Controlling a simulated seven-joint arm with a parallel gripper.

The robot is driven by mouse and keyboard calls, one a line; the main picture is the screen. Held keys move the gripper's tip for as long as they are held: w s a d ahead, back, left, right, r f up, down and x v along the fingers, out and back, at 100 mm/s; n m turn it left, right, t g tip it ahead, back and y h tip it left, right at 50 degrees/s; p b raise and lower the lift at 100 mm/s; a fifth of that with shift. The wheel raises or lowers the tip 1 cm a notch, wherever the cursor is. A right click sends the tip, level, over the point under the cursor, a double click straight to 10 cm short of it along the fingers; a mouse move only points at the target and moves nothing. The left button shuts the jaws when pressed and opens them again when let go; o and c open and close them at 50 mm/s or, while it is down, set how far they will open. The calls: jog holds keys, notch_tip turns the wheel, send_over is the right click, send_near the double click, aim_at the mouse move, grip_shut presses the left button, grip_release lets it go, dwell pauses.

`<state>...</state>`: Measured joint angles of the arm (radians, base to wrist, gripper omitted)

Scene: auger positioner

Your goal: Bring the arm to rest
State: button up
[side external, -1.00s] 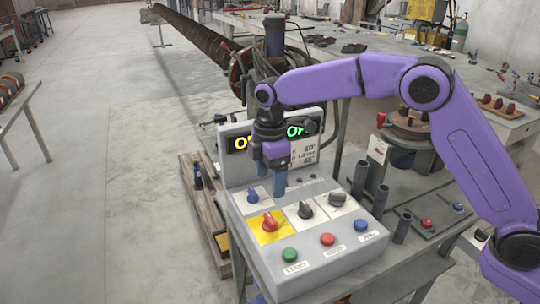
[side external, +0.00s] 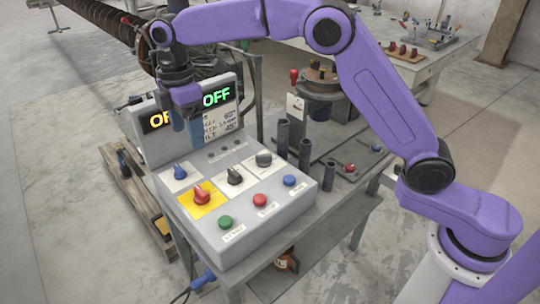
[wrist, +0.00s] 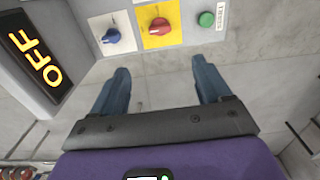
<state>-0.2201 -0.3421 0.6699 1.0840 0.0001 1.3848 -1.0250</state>
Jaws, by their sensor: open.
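My gripper (side external: 189,138) hangs above the back of the control box (side external: 262,222), in front of its upright display panel. Its two blue fingers are spread apart with nothing between them, and the wrist view shows the empty gap (wrist: 160,80). The panel carries an orange display (side external: 158,120), partly hidden by my gripper, and a green display reading OFF (side external: 217,96). The wrist view shows the orange display (wrist: 35,58) reading OFF too. The box top holds a blue knob (side external: 179,171), a red knob (side external: 201,194) on a yellow plate, and a black knob (side external: 234,176).
Green (side external: 225,222), red (side external: 260,200) and blue (side external: 289,181) buttons line the box front. Dark upright tubes (side external: 305,154) stand at its right. A long auger (side external: 98,15) lies behind. A wooden pallet (side external: 138,195) is at left. Open floor lies further left.

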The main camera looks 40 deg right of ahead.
jog(key=s+d+m, duration=0.1)
jog(key=s+d, duration=0.2)
jog(key=s, duration=0.3)
jog(key=s+d+r+m, duration=0.1)
jog(key=s+d, duration=0.1)
jog(key=s, duration=0.4)
jog(key=s+d+m, duration=0.1)
jog(key=s+d, duration=0.2)
jog(key=s, duration=0.3)
jog(key=s+d+f+m, duration=0.1)
jog(key=s+d+f, duration=0.1)
jog(key=s+d, duration=0.5)
jog(key=s+d+f+m, duration=0.1)
jog(key=s+d+f, duration=0.2)
jog(key=s+d, duration=0.4)
jog(key=s, duration=0.4)
jog(key=shift+s+d+m, duration=0.3)
jog(key=shift+d, duration=0.1)
